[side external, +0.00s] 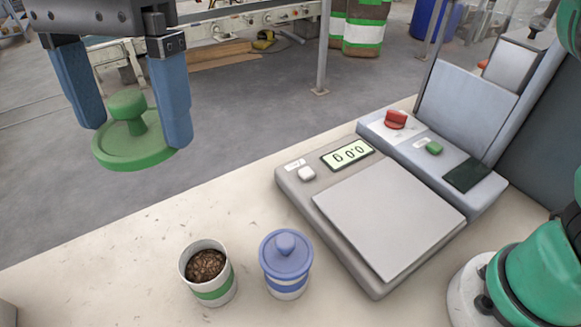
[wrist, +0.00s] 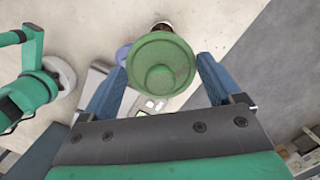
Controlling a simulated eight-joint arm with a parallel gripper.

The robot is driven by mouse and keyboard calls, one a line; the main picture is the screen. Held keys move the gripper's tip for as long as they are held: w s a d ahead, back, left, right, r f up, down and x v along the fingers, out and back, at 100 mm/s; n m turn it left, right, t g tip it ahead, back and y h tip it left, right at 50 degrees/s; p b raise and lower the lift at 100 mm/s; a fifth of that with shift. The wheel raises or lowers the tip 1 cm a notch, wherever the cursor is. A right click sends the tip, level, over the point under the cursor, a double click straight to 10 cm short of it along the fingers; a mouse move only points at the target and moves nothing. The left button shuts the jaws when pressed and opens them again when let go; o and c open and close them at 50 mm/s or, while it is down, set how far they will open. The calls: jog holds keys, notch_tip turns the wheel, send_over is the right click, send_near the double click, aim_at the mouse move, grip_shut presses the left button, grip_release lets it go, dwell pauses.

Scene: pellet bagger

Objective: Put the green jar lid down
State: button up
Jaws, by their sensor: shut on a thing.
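The green jar lid (side external: 125,152) is a round disc with a knob on top. My gripper (side external: 138,135) has blue fingers and is shut on the lid, one finger on each side. It holds the lid level in the air at the upper left of the side view. In the wrist view the lid (wrist: 160,66) sits between the fingertips (wrist: 162,72), knob towards the camera. An open jar with a green band (side external: 214,290) stands on the table, filled with brown pellets. In the wrist view the lid hides most of that jar.
A jar with a blue lid (side external: 286,257) stands right of the open jar. A scale (side external: 385,218) reading 0.0 lies further right, beside a machine with a red knob (side external: 396,119) and green button (side external: 434,148). The table (side external: 110,260) left of the jars is clear.

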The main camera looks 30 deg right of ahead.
jog(key=shift+r, duration=0.25)
jog(key=shift+w+d, duration=0.15)
jog(key=shift+w, duration=0.15)
send_over(243, 212)
notch_tip(243, 212, down, 7)
jog(key=shift+n, duration=0.4)
jog(key=f, duration=1.5)
jog(key=shift+w+d, duration=0.1)
jog(key=shift+d, duration=0.1)
jog(key=shift+f, duration=2.5)
jog(key=o, duration=0.8)
jog(key=shift+f, duration=0.15)
jog(key=shift+o, duration=0.9)
